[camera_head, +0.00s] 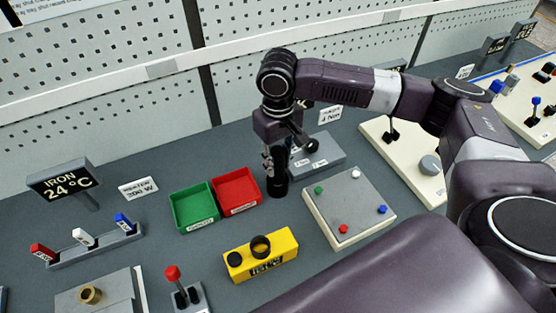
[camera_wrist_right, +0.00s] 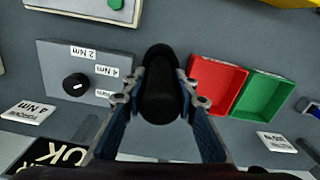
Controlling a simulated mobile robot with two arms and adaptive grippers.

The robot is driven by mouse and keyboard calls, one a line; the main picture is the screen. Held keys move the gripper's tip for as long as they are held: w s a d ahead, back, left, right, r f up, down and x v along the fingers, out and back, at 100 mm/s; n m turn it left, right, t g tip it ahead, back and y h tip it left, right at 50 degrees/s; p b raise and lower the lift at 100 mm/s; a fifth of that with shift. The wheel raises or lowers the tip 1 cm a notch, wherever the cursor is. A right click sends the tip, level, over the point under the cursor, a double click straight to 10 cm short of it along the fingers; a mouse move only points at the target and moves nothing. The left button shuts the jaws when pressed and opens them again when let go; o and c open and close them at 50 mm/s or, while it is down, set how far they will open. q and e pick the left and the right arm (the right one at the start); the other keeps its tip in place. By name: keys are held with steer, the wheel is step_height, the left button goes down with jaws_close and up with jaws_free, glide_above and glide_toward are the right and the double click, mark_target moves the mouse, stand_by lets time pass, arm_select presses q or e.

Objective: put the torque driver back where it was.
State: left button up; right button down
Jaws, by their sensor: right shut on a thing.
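My right gripper (camera_head: 270,160) is shut on a dark, rounded thing, which looks like the handle of the torque driver (camera_head: 278,186). In the right wrist view the gripper (camera_wrist_right: 155,95) has a finger on either side of the driver (camera_wrist_right: 160,88). The driver is upright, between the red tray and the grey torque block (camera_head: 325,149). I cannot tell whether its lower end touches the bench. The block also shows in the right wrist view (camera_wrist_right: 58,62), with a black knob (camera_wrist_right: 76,87) and Nm labels. My left gripper is not in view.
A red tray (camera_head: 258,188) and a green tray (camera_head: 213,216) stand left of the driver. A yellow block (camera_head: 284,245) with black rings lies in front. A cream box (camera_head: 376,225) with coloured studs stands to the right. A perforated wall (camera_head: 110,85) runs behind.

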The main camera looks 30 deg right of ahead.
steer(key=c, duration=1.5)
jaws_free()
steer(key=shift+f, duration=0.1)
steer(key=shift+c, duration=0.2)
step_height(320, 180, up, 12)
steer(key=shift+r+b, duration=0.15)
steer(key=shift+b, duration=0.8)
steer(key=shift+r, duration=0.1)
